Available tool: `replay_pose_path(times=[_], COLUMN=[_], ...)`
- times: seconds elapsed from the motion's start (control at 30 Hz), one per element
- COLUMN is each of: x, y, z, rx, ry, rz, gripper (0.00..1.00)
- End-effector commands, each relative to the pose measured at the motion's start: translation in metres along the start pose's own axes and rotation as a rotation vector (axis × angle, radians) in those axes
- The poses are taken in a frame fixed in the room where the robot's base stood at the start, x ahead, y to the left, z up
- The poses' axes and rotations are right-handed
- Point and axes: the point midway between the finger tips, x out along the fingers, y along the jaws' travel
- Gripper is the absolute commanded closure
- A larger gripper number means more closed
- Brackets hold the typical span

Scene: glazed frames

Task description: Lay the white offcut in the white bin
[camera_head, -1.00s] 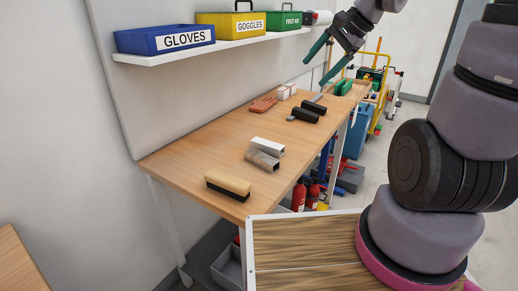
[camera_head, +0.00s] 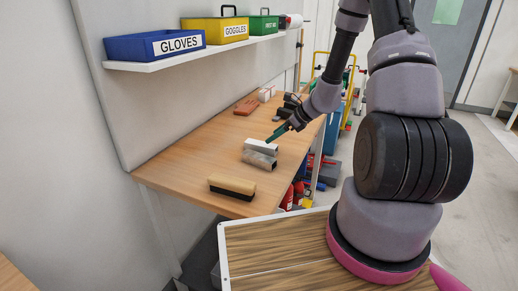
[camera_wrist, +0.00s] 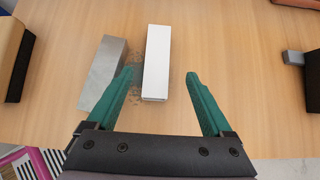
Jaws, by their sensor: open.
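The white offcut (camera_head: 262,145) is a pale bar lying on the wooden workbench, and it also shows in the wrist view (camera_wrist: 157,55). A mottled grey bar (camera_head: 258,159) lies close beside it, also visible in the wrist view (camera_wrist: 101,75). My gripper (camera_head: 276,135) is over the bench by the white offcut. In the wrist view my gripper (camera_wrist: 159,74) has its green fingers apart, with the near part of the white offcut between them in the picture. The left finger overlaps the grey bar's edge. Contact cannot be told. I cannot identify a white bin.
A brush (camera_head: 232,186) lies at the bench's near end. A reddish-brown item (camera_head: 246,106) and dark-handled tools (camera_head: 287,110) lie farther back. A wall shelf (camera_head: 200,57) holds blue, yellow and green boxes. Bare bench (camera_head: 190,155) is left of the bars.

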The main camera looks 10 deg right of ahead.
Motion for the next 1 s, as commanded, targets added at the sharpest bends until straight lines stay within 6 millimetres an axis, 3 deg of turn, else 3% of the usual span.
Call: replay_pose_path(times=[0.1, 0.33, 0.6, 0.9, 0.97, 1.0], x=[0.019, 0.037, 0.074, 0.08, 0.08, 0.08], y=[0.001, 0.002, 0.005, 0.005, 0.005, 0.005], z=[0.0, 0.001, 0.002, 0.003, 0.003, 0.003], rx=[-0.001, -0.002, -0.002, -0.003, -0.003, -0.003], ry=[0.001, 0.0, 0.001, 0.001, 0.001, 0.001], rz=[0.002, 0.002, 0.002, 0.0, 0.001, 0.001], gripper=[0.15, 0.15, 0.15, 0.15, 0.34, 0.49])
